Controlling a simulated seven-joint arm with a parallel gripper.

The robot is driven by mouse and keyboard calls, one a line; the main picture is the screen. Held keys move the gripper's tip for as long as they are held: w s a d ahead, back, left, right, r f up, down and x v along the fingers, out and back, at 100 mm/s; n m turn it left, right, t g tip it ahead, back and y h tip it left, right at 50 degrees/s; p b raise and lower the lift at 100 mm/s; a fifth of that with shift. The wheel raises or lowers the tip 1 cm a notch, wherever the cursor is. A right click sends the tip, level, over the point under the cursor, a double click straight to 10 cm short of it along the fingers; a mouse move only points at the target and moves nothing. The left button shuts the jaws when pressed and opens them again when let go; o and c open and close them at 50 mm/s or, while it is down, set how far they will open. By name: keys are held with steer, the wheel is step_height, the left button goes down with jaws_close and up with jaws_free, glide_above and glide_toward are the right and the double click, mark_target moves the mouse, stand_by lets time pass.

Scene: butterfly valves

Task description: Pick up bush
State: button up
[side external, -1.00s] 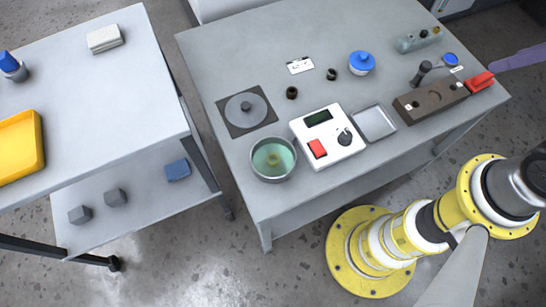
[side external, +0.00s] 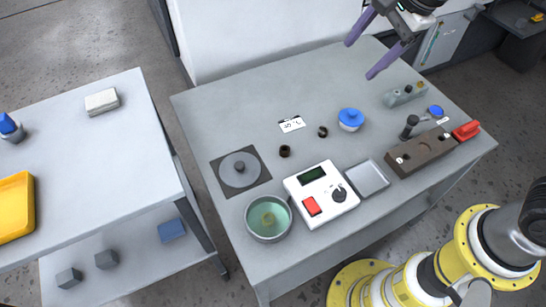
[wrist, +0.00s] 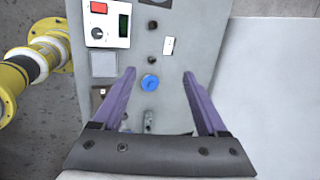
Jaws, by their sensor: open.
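Two small dark ring-shaped pieces that look like bushes stand on the grey table. One bush (side external: 284,151) is near the middle and the other bush (side external: 322,131) is beside the blue-lidded pot. In the wrist view, the first bush (wrist: 153,25) is farther up and the second bush (wrist: 151,55) lies just beyond the fingertips. My gripper (side external: 360,60) is open and empty, above the table's back right, with purple fingers (wrist: 159,72) apart.
A blue-lidded pot (side external: 350,119), a white card (side external: 291,124), a white control box (side external: 321,194), a grey tray (side external: 367,179) and a brown block (side external: 421,151) surround the bushes. The round dish (side external: 267,235) is at the front. The table's back left is clear.

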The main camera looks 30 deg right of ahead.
steer(key=w+a+f+m+g, duration=0.1)
steer(key=w+a+f+g, duration=0.15)
steer(key=a+f, duration=0.95)
steer(key=n+g+h, duration=0.2)
glide_above(268, 221)
step_height(268, 221, down, 12)
step_height(268, 221, down, 13)
steer(key=shift+f, duration=0.1)
jaws_close()
